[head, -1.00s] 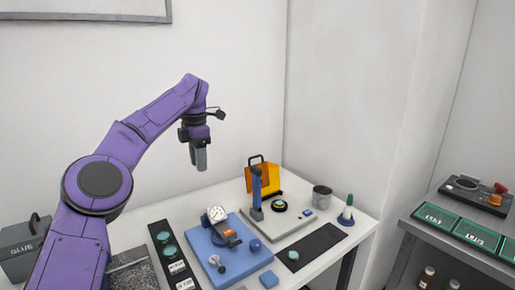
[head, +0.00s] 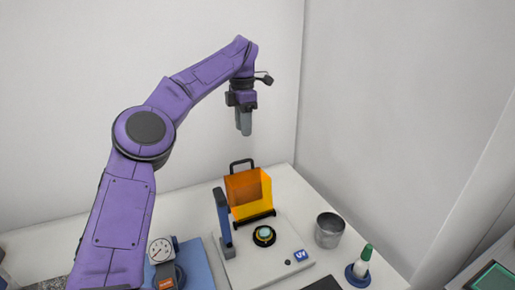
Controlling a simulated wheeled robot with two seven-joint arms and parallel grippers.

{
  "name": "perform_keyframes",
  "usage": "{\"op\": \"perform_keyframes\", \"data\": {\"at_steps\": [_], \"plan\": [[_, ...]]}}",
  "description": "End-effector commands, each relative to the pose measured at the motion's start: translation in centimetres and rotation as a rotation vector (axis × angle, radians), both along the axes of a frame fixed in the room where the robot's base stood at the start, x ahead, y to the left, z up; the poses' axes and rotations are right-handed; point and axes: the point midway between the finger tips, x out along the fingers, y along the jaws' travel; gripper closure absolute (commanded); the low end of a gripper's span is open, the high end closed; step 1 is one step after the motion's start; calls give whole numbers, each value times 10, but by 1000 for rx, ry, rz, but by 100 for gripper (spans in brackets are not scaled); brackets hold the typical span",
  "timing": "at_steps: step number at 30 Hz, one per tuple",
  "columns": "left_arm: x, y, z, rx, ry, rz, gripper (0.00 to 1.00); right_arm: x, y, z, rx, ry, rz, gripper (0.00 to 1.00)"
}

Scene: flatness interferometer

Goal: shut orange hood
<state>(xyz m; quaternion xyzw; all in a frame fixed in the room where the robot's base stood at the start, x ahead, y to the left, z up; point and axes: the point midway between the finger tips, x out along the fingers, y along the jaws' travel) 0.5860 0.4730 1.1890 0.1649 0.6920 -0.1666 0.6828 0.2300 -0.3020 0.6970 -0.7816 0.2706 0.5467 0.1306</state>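The orange hood (head: 249,191) is a translucent box-like cover with a black handle (head: 240,164) on top. It stands tilted up at the back of a pale base plate (head: 272,264) marked UV, so it is open. A round black holder with a pale disc (head: 264,235) sits uncovered on the plate in front of it. My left gripper (head: 244,124) points down, above and behind the hood, apart from it. Its fingers look close together, but whether they are shut is unclear; nothing shows in them. My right gripper is out of view.
A blue post (head: 223,221) stands at the plate's left edge. A metal cup (head: 329,230) and a green-tipped bottle (head: 361,262) stand to the right. A dial gauge (head: 160,251) on a blue base is at the lower left. The air around the handle is clear.

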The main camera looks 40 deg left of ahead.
Motion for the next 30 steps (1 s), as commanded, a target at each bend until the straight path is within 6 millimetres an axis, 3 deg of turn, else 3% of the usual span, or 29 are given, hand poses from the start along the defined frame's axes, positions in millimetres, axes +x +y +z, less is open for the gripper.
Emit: {"op": "perform_keyframes", "data": {"at_steps": [7,12,18,25,26,29,30], "plan": [[-1,-1,-51,-3,0,-6,62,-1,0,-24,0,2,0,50],[3,-3,-87,-3,5,-6,62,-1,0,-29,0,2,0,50],[4,-3,-105,-1,4,-4,62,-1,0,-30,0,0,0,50],[4,-3,-106,-1,3,-4,62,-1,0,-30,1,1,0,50],[4,-3,-106,-1,3,-4,65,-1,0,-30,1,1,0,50],[4,-4,-106,-1,3,-5,98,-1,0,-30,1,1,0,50],[4,-4,-106,-2,3,-5,100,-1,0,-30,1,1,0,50]]}}
